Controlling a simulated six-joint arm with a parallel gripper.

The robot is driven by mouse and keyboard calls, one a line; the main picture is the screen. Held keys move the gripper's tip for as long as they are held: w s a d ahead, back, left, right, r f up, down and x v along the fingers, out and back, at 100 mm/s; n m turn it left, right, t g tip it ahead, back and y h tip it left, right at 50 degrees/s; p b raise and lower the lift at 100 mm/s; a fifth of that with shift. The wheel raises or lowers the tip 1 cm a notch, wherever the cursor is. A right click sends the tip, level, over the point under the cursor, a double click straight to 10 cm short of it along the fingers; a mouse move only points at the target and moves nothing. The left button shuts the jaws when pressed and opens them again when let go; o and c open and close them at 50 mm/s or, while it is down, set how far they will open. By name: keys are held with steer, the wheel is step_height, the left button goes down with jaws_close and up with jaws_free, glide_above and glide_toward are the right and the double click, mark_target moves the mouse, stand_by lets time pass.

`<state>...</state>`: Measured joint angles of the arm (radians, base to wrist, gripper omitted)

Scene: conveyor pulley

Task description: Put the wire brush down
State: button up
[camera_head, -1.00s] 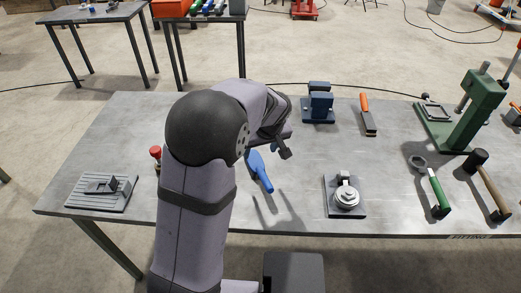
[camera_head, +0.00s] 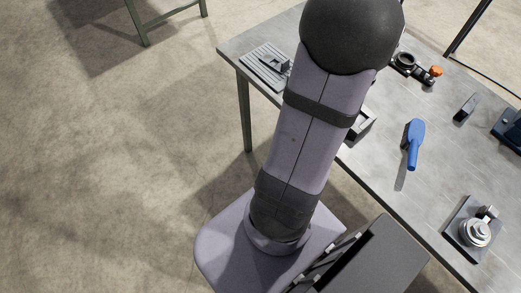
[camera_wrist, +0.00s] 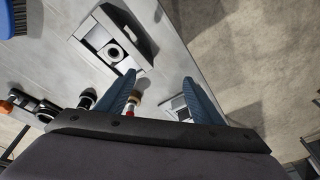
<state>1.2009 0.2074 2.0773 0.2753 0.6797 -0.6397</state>
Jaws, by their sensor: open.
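A blue-handled brush (camera_head: 414,143) lies on the grey table (camera_head: 385,185) in the head view. Its handle points toward the near edge. Part of its blue body and dark bristles (camera_wrist: 14,20) show at the top left of the wrist view. I cannot tell whether this is the wire brush. My gripper (camera_wrist: 163,80) is open, with its two blue fingers apart and nothing between them. It is above the table's edge area, away from the blue brush. In the head view my arm hides the gripper.
A grooved plate (camera_head: 262,68) sits at the table's far left corner. A pulley (camera_head: 476,231) on a base plate stands at right, and a blue vise (camera_head: 509,128) at the right edge. In the wrist view, a block with a round hole (camera_wrist: 113,52) lies beyond the fingers.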

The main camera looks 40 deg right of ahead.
steer(key=w+a+f+n+g+y, duration=0.1)
steer(key=w+a+n, duration=0.25)
steer(key=a, duration=0.95)
steer(key=w+a+f+n+g+y, duration=0.1)
steer(key=w+a+n, duration=0.25)
steer(key=a, duration=1.05)
steer(key=s+a+n, duration=0.1)
steer(key=s+a, duration=0.2)
steer(key=a, duration=0.5)
steer(key=shift+s+a+f+n+g+h, duration=0.15)
steer(key=shift+s+f+n+g+h, duration=0.15)
steer(key=shift+n, duration=0.1)
steer(key=shift+o, duration=0.4)
steer(key=shift+w, duration=0.15)
